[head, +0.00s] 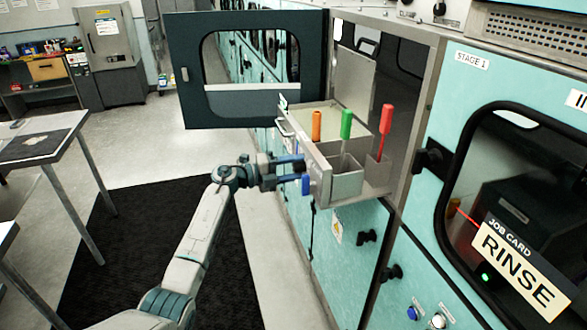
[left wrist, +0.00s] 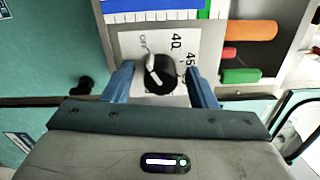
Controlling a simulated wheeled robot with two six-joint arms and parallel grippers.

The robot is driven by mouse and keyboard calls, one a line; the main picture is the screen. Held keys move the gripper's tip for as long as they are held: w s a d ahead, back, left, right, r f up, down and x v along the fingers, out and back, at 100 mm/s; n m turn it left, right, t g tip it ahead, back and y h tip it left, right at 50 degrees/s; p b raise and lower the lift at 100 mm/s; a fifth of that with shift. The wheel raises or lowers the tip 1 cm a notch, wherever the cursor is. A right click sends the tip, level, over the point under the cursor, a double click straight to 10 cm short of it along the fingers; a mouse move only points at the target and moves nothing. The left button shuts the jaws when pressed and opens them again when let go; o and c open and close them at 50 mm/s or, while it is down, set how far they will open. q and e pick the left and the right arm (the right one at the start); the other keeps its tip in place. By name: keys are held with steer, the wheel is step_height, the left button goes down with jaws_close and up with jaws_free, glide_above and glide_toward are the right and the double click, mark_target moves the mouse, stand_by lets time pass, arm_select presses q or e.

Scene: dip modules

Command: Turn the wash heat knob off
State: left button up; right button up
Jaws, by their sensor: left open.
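The wash heat knob (left wrist: 161,74) is black with a white pointer line and sits on a white dial plate (left wrist: 186,46) marked OFF, 40 and 45. In the left wrist view the line runs up and slightly left, toward the side with OFF; its exact setting is hard to tell. My left gripper (head: 297,173) is at the front of the grey tray box in the head view. In the left wrist view its blue fingers (left wrist: 160,86) are open, one on each side of the knob, with gaps showing. The knob is not clearly visible in the head view. My right gripper is not in view.
The grey tray (head: 345,186) holds orange (head: 317,126), green (head: 347,124) and red (head: 386,120) handles just above the gripper. An open dark door (head: 190,70) with a window stands behind. A rinse window with a job card (head: 520,270) is at right.

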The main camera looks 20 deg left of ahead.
arm_select(q)
steer(key=shift+s+a, duration=0.15)
steer(key=shift+a, duration=0.1)
steer(key=b+v, duration=0.5)
steer(key=v, duration=0.5)
steer(key=shift+s+a, duration=0.1)
